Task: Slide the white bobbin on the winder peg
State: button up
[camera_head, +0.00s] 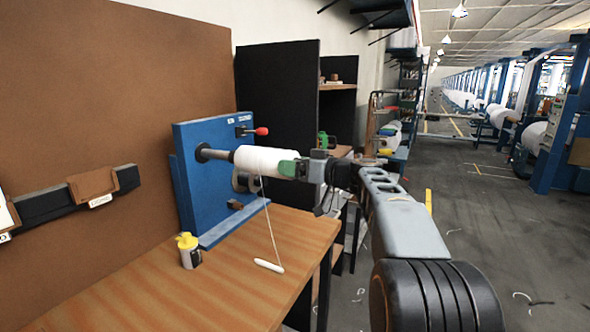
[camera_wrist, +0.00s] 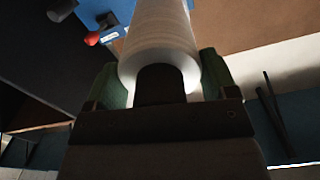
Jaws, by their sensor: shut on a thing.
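The white bobbin (camera_head: 262,161) lies level in front of the blue winder (camera_head: 205,180) in the head view. Its far end is at the dark winder peg (camera_head: 214,153), which sticks out of the winder's face; how far the bobbin sits over the peg is hidden. My gripper (camera_head: 292,168) is shut on the bobbin's near end, its green fingers on either side. In the wrist view the bobbin (camera_wrist: 160,45) runs away from between the fingers (camera_wrist: 160,88). A white thread hangs from the bobbin down to the table.
The wooden table (camera_head: 300,238) carries the winder, a yellow-topped bottle (camera_head: 188,250) and a small white stick (camera_head: 268,265). A red-knobbed lever (camera_head: 261,131) juts out above the bobbin. A brown board stands behind; the floor at right is open.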

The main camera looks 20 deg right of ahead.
aim_at(261, 161)
jog(key=shift+a, duration=0.1)
jog(key=shift+b+x, duration=0.4)
jog(key=shift+x, duration=2)
jog(key=shift+w+a, duration=0.1)
jog(key=shift+x, duration=2.4)
jog(key=shift+w+a, duration=0.1)
jog(key=shift+w, duration=0.1)
jog(key=shift+w+a, duration=0.1)
jog(key=o, duration=1.7)
jog(key=shift+c, duration=0.2)
jog(key=shift+o, duration=0.6)
jog(key=shift+f, duration=0.15)
